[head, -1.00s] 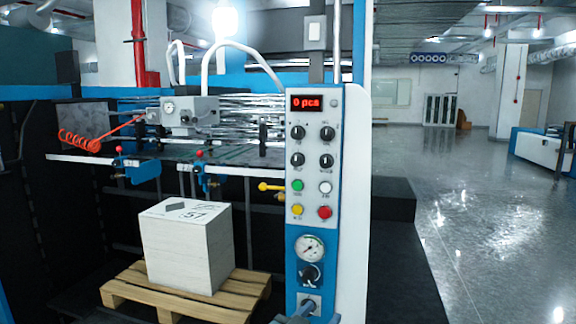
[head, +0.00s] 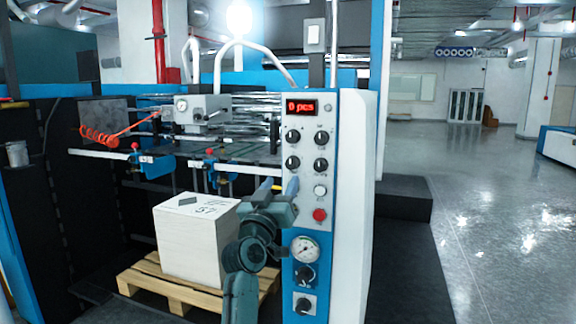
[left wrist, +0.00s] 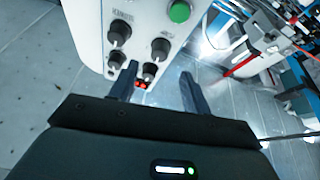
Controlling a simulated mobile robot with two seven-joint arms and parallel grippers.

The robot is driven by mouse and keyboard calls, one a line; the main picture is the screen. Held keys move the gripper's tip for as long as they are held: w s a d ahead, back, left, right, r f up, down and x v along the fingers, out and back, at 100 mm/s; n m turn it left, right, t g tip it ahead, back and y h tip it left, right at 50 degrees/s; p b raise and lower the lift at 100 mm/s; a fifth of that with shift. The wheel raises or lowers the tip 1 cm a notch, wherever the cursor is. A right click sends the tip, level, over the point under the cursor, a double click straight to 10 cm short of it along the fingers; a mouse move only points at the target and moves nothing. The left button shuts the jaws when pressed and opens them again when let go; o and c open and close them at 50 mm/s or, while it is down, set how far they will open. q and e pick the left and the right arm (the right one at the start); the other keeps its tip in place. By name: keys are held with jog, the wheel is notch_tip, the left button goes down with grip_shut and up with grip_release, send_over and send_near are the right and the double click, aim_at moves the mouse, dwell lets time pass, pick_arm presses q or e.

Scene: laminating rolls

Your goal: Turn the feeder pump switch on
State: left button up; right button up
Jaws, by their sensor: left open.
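The control panel (head: 313,215) of the machine carries a red "0 pcs" display (head: 300,107), several black knobs (head: 320,165), round buttons, a gauge (head: 305,248) and two lower black knobs, one under the gauge (head: 305,275) and one at the bottom (head: 303,305). Labels are too small to read, so I cannot tell which is the feeder pump switch. My left gripper (head: 278,188) is open and empty in front of the panel's left edge, hiding the green and yellow buttons.
A white stack (head: 190,250) stands on a wooden pallet (head: 140,283) left of the panel. Feeder bars and an orange coiled hose (head: 98,138) lie above it. A dark step (head: 405,200) is right of the panel; open floor (head: 490,220) lies beyond.

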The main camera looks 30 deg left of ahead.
aim_at(290, 166)
pick_arm(q)
jog(key=p+x, duration=0.1)
jog(key=x, duration=0.4)
jog(key=shift+w+a+r, duration=0.15)
jog(key=shift+w+r, duration=0.1)
jog(key=shift+w, duration=0.4)
pick_arm(e)
jog(key=shift+d, duration=0.3)
pick_arm(q)
jog(key=c, duration=1)
